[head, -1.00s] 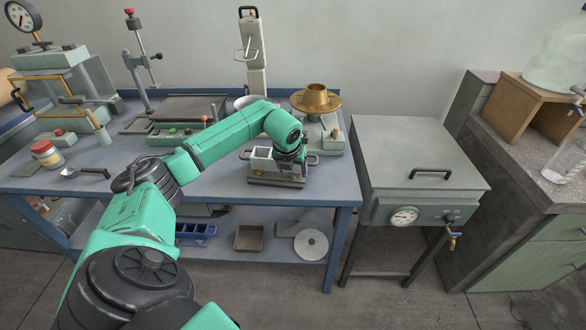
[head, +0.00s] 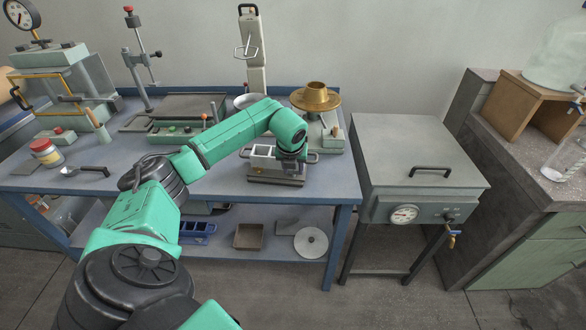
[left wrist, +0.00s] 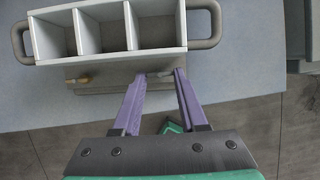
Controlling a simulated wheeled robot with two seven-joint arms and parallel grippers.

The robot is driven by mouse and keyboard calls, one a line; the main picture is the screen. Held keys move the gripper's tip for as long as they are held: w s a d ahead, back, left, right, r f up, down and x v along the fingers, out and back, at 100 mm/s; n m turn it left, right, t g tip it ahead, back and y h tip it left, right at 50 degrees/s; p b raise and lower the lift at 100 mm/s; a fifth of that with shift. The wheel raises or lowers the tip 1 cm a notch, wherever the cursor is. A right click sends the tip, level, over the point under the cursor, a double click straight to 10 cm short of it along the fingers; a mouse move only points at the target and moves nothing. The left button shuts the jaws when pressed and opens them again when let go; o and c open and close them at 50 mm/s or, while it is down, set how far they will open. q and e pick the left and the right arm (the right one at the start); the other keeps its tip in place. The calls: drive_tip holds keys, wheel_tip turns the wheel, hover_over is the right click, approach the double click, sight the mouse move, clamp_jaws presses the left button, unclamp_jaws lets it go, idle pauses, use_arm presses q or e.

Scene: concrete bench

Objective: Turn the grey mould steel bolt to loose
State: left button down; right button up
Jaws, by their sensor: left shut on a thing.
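The grey three-compartment mould (head: 262,172) stands on the blue bench near its front edge, with a loop handle at each end. In the left wrist view its open compartments (left wrist: 158,46) face up and look empty. The grey steel bolt (left wrist: 161,74) shows on its near side, between the purple fingers. A brass-coloured bolt (left wrist: 80,80) sticks out further left on the same side. My left gripper (left wrist: 160,76) is shut on the grey bolt; its fingertips lie close to the mould wall. In the head view my left gripper (head: 291,157) is largely hidden by its own wrist.
A brass funnel-like part on a stand (head: 316,99) is behind the mould. A grey lidded box with a gauge (head: 420,160) stands right of the bench across a gap. A spoon (head: 85,170) and a red-lidded jar (head: 46,153) lie left of my arm.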

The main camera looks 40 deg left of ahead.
use_arm(q)
drive_tip(key=shift+c, duration=2.2)
unclamp_jaws()
drive_tip(key=b+v, duration=0.1)
drive_tip(key=v, duration=1.3)
drive_tip(key=shift+r, duration=0.3)
drive_tip(key=shift+d+f, duration=0.1)
